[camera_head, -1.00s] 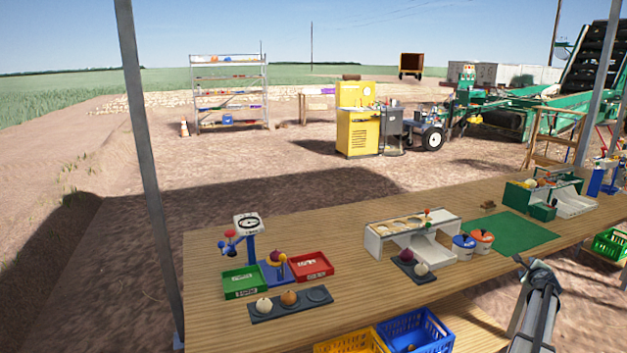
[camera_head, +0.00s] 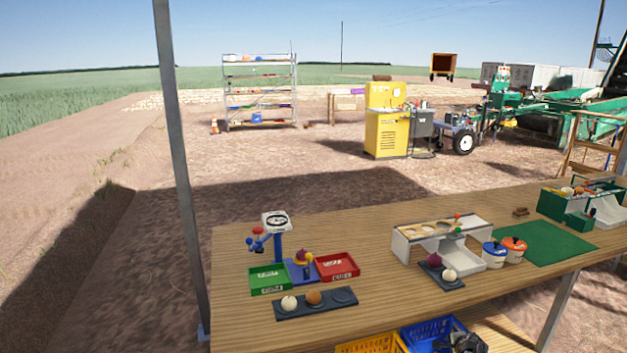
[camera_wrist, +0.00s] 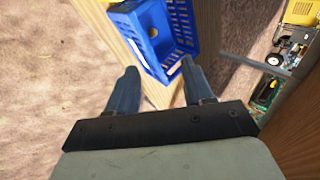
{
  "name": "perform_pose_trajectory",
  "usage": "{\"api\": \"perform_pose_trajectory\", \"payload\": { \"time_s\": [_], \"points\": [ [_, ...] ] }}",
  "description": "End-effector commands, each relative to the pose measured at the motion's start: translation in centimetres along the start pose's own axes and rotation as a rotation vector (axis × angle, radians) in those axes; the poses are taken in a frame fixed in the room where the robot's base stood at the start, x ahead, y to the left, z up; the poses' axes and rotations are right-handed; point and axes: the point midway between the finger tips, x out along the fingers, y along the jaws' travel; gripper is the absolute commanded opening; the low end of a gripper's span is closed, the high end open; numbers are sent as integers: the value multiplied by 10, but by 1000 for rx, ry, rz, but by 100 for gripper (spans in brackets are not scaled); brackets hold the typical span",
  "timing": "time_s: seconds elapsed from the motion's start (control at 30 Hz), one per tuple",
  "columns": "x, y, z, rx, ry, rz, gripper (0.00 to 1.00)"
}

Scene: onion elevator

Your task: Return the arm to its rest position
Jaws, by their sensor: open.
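My gripper (camera_wrist: 159,67) shows in the wrist view with its two fingers spread apart and nothing between them. Beyond the fingertips is a blue crate (camera_wrist: 186,25) with a yellow round thing in it. In the head view the blue crate (camera_head: 412,336) is cut by the bottom edge, below the front of the wooden table (camera_head: 370,285). A dark shape lies over that crate's right part; I cannot tell if it is part of my arm.
On the table are a scale (camera_head: 275,222) with a green tray (camera_head: 269,281) and a red tray (camera_head: 338,267), a dark onion holder (camera_head: 316,303), a white sorting stand (camera_head: 402,248), two lidded pots and a green mat (camera_head: 545,243). A metal post (camera_head: 178,160) stands at the left.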

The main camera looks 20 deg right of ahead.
Motion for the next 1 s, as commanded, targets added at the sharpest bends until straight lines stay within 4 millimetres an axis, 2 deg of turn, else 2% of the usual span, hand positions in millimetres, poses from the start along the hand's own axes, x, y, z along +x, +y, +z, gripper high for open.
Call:
{"api": "perform_pose_trajectory", "payload": {
  "time_s": [0.03, 0.1, 0.3, 0.37, 0.5, 0.7, 0.9, 1.0],
  "points": [
    [3, 18, 31, -60, -32, 39, 51],
    [8, 42, 67, -149, -72, 93, 51],
    [10, 117, 165, -422, -199, 245, 51],
    [7, 142, 192, -508, -240, 291, 51],
    [-9, 203, 251, -722, -345, 399, 51],
    [-50, 297, 317, -1051, -515, 560, 51],
    [-107, 382, 355, -1375, -695, 716, 51],
    [-137, 413, 368, -1495, -784, 781, 51]
  ]
}}
